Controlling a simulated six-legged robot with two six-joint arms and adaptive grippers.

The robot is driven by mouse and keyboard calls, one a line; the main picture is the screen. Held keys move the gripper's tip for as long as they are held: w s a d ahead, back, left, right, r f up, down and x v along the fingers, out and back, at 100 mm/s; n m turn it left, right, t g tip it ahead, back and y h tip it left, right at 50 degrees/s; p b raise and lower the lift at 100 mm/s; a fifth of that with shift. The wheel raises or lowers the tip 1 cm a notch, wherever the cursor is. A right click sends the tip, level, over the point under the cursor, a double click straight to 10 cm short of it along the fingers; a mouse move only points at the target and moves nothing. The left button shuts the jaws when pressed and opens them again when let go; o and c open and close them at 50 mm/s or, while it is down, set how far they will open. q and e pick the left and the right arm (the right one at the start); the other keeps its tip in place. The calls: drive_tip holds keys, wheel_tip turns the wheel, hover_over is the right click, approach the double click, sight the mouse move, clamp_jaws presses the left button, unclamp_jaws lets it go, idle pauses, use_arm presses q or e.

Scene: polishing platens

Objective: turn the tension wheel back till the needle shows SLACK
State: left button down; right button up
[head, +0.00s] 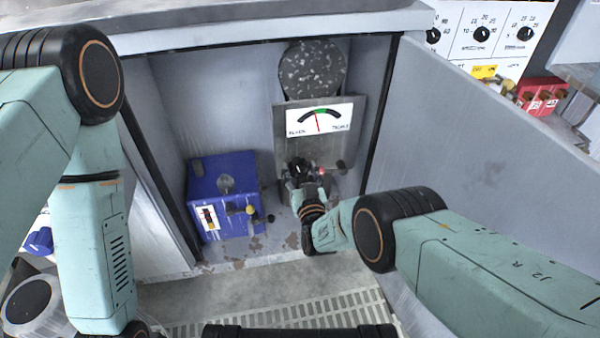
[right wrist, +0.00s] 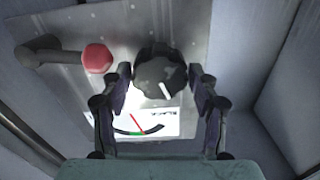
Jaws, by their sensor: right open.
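The tension wheel (right wrist: 165,78) is a dark round knob with a white mark, on a metal plate (head: 285,130) inside the open cabinet. It also shows in the head view (head: 298,166). The gauge (head: 333,123) is white with a dark arc, a green part near the top and a red needle. The needle stands near mid-scale, close to the green, not at the SLACK end on the head view's left. My right gripper (right wrist: 160,72) is open, its fingers on either side of the wheel; I cannot tell whether they touch it. My left gripper is not in view.
A lever with a red knob (right wrist: 97,58) sits close beside the wheel. A blue box (head: 225,185) stands left of the plate on the cabinet floor. A speckled roller (head: 313,68) is above the gauge. The open door (head: 480,150) is on the right.

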drive_tip(key=c, duration=0.9)
drive_tip(key=shift+f+n, duration=0.1)
drive_tip(key=shift+n, duration=0.2)
drive_tip(key=n+b, duration=0.2)
drive_tip(key=n, duration=0.1)
drive_tip(key=shift+n, duration=0.3)
drive_tip(key=shift+n+b, duration=0.65)
drive_tip(key=shift+n, duration=1.15)
